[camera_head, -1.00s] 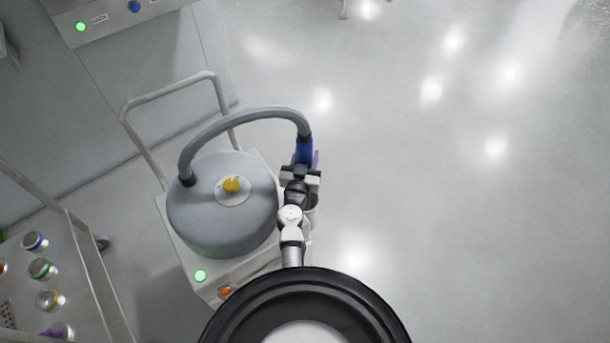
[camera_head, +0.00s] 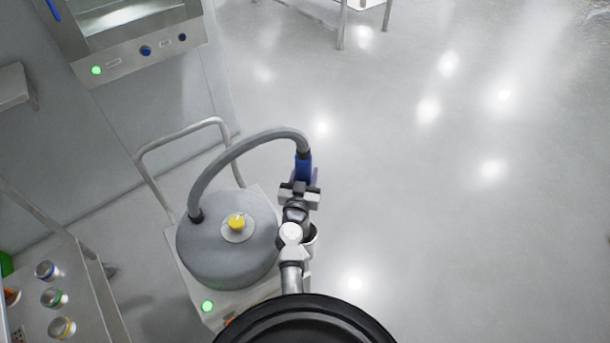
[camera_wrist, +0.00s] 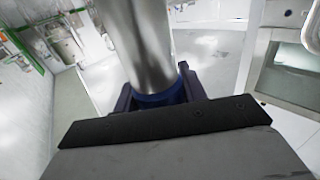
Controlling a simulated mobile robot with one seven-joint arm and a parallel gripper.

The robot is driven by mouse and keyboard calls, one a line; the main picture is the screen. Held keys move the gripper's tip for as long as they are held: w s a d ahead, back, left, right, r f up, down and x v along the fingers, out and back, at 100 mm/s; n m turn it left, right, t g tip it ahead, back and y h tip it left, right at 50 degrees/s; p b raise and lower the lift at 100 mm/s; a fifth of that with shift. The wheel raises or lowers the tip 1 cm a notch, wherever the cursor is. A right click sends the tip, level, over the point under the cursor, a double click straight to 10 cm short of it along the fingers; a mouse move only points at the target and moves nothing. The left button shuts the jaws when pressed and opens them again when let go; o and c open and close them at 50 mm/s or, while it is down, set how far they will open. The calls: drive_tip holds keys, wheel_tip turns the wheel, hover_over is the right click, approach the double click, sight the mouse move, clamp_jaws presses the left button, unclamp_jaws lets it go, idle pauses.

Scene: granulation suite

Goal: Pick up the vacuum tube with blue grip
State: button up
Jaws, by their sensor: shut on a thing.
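The vacuum tube is a grey hose (camera_head: 240,152) with a blue grip (camera_head: 304,165) at its free end. The hose arcs up from the lid of a round grey vacuum drum (camera_head: 226,262). My gripper (camera_head: 301,185) is at the blue grip, its fingers shut around it. In the wrist view the fingers (camera_wrist: 160,95) clasp the blue grip (camera_wrist: 160,99), and a shiny metal tube (camera_wrist: 140,40) extends beyond it. The lower part of the grip is hidden by my gripper.
The drum has a yellow knob (camera_head: 237,222) and stands on a white cart with a metal handle (camera_head: 180,132). A trolley (camera_head: 98,285) with several coloured-ring canisters is at the lower left. A control panel (camera_head: 140,55) is at the upper left. Open floor (camera_head: 450,220) lies to the right.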

sight(305, 152)
wheel_tip(305, 152, up, 7)
drive_tip(key=p, duration=0.4)
drive_tip(key=shift+f, duration=0.15)
drive_tip(key=shift+r+p, duration=0.3)
drive_tip(key=shift+r, duration=1)
